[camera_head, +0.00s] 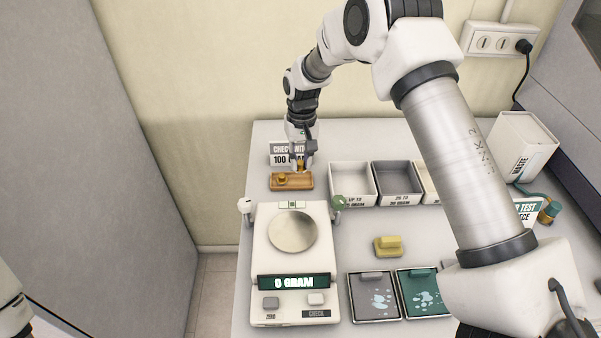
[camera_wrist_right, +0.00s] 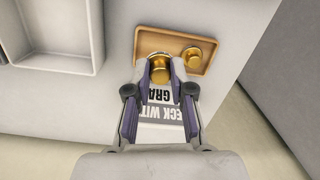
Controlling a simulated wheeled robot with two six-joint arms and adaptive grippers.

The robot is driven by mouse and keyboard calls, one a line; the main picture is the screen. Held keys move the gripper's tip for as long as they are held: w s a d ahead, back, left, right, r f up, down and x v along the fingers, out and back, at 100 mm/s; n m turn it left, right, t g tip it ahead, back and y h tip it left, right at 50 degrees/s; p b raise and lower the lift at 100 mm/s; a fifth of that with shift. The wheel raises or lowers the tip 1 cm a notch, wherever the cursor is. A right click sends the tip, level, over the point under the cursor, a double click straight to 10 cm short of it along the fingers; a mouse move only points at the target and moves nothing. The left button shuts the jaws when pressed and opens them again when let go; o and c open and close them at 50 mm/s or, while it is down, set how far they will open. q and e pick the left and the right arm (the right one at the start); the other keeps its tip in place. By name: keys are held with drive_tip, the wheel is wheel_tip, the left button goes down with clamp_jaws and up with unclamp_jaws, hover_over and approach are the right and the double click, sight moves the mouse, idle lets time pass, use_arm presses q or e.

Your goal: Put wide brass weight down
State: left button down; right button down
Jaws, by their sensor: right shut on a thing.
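The wide brass weight (camera_wrist_right: 158,70) is between the fingertips of my right gripper (camera_wrist_right: 160,80), over the left part of a wooden tray (camera_wrist_right: 148,42) in the right wrist view. My right gripper (camera_head: 301,167) is shut on it at the tray (camera_head: 305,187) in the head view. I cannot tell whether the weight touches the tray floor. A smaller brass weight (camera_wrist_right: 193,57) sits in the tray beside it and also shows in the head view (camera_head: 282,180). My left gripper is not in view; only a bit of my left arm shows at the lower left.
A scale (camera_head: 259,240) reading 0 GRAM, with an empty round pan (camera_head: 293,232), stands in front of the tray. A sign (camera_head: 280,148) stands behind the tray. Open bins (camera_head: 352,167) lie to its right. A yellow block (camera_head: 388,246) lies right of the scale.

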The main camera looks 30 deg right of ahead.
sight(301, 167)
wheel_tip(301, 167, down, 4)
drive_tip(key=shift+r+p, duration=0.1)
drive_tip(key=shift+p, duration=0.45)
drive_tip(key=shift+f, duration=0.4)
drive_tip(key=shift+f, duration=0.1)
drive_tip(key=c, duration=1)
unclamp_jaws()
drive_tip(key=r+b, duration=0.1)
drive_tip(key=r, duration=0.2)
drive_tip(key=r+b, duration=0.1)
drive_tip(key=r, duration=0.3)
drive_tip(key=r+b, duration=0.1)
drive_tip(key=r, duration=0.3)
drive_tip(key=shift+w+d+r, duration=0.15)
drive_tip(key=shift+w+d, duration=0.1)
drive_tip(key=shift+w, duration=0.05)
drive_tip(key=shift+r, duration=0.5)
